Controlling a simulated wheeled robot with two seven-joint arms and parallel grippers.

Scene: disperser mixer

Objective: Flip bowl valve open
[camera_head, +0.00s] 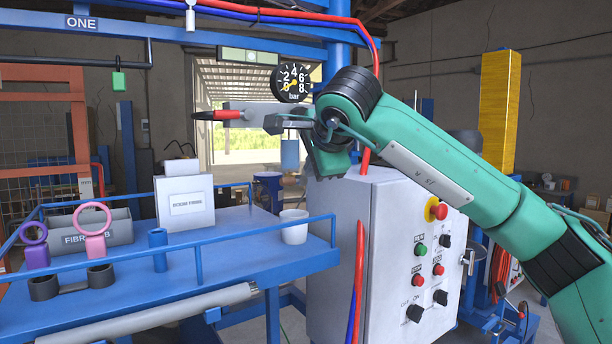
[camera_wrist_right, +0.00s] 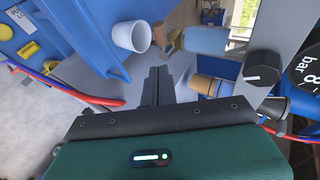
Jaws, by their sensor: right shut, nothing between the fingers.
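My right gripper (camera_head: 272,123) is shut and empty, raised in front of the open doorway, with its fingers pointing left. In the right wrist view its fingers (camera_wrist_right: 157,82) are together with nothing between them. A red handle-like piece with a black tip (camera_head: 228,114) lies level with the gripper, left of its fingertips; I cannot tell whether they touch. I cannot tell for sure whether it belongs to the bowl valve. A black knob (camera_wrist_right: 262,68) on a grey bar shows right of the fingers in the wrist view. My left gripper is not in view.
A bar gauge (camera_head: 291,83) hangs just above the gripper. Below stand a grey control cabinet (camera_head: 345,240) with knobs and buttons and a blue railed table (camera_head: 240,230). A white cup (camera_head: 294,227) and a labelled box (camera_head: 185,203) stand on the table.

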